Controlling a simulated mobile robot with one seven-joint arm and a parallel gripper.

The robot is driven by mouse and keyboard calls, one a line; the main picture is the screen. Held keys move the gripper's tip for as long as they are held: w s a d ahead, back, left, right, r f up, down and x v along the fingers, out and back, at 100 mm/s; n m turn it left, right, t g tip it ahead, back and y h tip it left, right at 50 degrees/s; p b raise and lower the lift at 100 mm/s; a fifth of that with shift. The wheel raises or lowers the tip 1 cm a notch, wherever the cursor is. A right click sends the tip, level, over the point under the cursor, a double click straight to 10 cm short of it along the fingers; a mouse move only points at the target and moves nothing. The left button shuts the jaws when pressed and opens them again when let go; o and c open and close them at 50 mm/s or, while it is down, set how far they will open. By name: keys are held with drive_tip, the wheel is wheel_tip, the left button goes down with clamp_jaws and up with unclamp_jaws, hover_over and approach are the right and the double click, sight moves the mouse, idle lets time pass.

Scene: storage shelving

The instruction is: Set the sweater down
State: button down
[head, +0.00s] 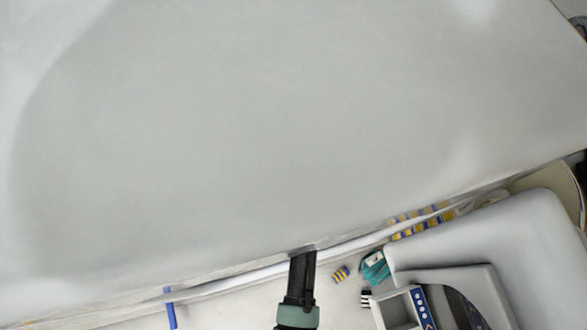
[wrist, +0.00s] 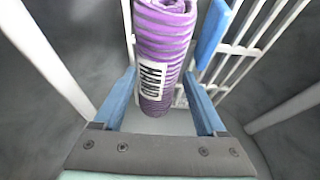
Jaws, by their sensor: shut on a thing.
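The sweater (wrist: 164,45) is a rolled bundle with purple and dark stripes and a white label with dark print. In the wrist view it lies between the two blue fingers of my gripper (wrist: 158,78), which is shut on it. Its upper end runs out of the picture. I cannot tell whether its underside touches anything. In the head view I make out neither the sweater nor the fingers; a black link of my arm (head: 300,278) reaches up to the edge of a large pale surface.
The pale grey surface (head: 250,130) fills most of the head view. Beyond its lower edge are a teal item (head: 374,268), a small striped item (head: 341,273) and a blue bar (head: 170,308). White rack bars (wrist: 240,45) and a blue piece (wrist: 213,35) stand close beside the sweater.

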wheel_tip(320, 180, down, 5)
drive_tip(key=shift+r+b, duration=0.2)
drive_tip(key=shift+b, duration=1)
drive_tip(key=shift+w+f, duration=0.1)
drive_tip(key=shift+w, duration=0.15)
unclamp_jaws()
drive_tip(key=shift+s, duration=0.1)
